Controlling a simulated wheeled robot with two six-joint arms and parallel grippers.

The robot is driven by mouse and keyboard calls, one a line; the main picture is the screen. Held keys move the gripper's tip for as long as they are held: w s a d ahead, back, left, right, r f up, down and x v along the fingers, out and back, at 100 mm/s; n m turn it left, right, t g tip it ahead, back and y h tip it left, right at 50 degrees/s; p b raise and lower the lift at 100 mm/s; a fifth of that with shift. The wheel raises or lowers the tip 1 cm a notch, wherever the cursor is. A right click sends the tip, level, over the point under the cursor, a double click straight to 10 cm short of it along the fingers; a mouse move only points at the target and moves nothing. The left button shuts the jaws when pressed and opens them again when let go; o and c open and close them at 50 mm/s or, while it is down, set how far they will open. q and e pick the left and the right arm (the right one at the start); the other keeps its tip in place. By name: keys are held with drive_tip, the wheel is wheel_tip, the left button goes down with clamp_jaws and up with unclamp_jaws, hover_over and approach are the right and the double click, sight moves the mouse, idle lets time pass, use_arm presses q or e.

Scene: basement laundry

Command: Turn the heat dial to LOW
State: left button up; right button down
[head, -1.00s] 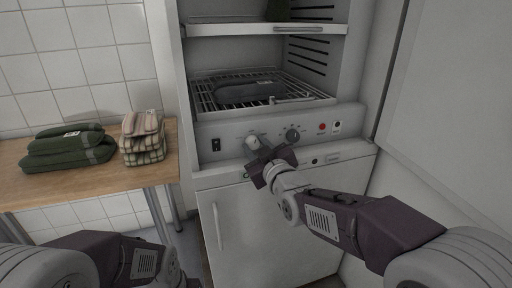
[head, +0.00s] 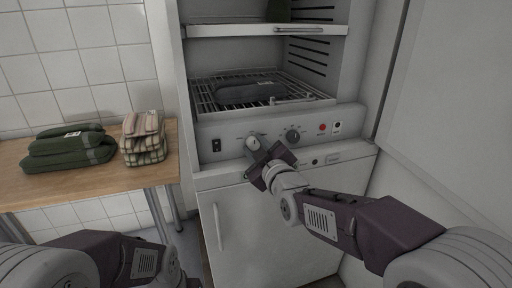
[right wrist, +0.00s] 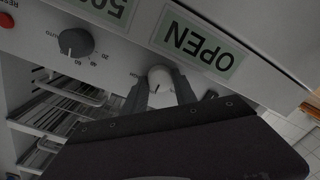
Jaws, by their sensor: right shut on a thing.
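The heat dial is the pale round knob (head: 253,143) on the left of the control panel (head: 230,128) in the head view. My right gripper (head: 257,147) is shut on it from the front. In the right wrist view the pale knob (right wrist: 160,79) sits between the two dark fingers (right wrist: 158,92), with a short dark mark on its face.
A dark numbered knob (head: 293,136) is right of the dial, then a red button (head: 322,127) and a black one (head: 338,126). A rocker switch (head: 216,145) is left. Above is a wire rack (head: 205,98); below, a white door (head: 270,225). Folded cloths lie on a wooden table (head: 90,183).

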drive_tip(key=c, duration=1)
unclamp_jaws()
drive_tip(key=p+v, duration=0.2)
drive_tip(key=v, duration=0.7)
